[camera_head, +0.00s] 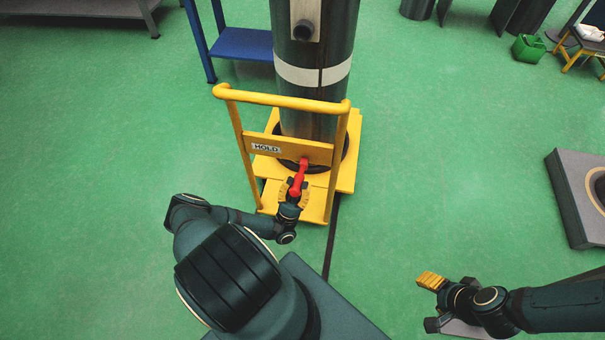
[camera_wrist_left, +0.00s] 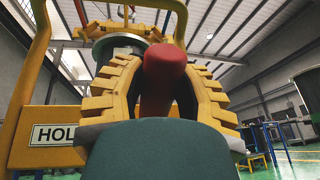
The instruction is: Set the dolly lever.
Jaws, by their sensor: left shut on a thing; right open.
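The yellow dolly (camera_head: 345,178) stands on the green floor with a tall dark flanged cylinder (camera_head: 317,100) upright on its base. A red lever (camera_head: 301,174) sits on the front panel of the dolly, right of a HOLD label (camera_head: 266,148). My left gripper (camera_head: 294,190) is shut on the red lever. In the left wrist view the lever (camera_wrist_left: 164,80) stands between the two yellow finger pads, and the HOLD label (camera_wrist_left: 54,134) shows at left. My right gripper (camera_head: 432,300) is open and empty at the lower right, away from the dolly.
A blue table (camera_head: 243,44) stands behind the dolly to the left. A grey block with a round recess (camera_head: 572,185) lies at the right edge. A green bin (camera_head: 528,48) is far right. The floor on both sides of the dolly is clear.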

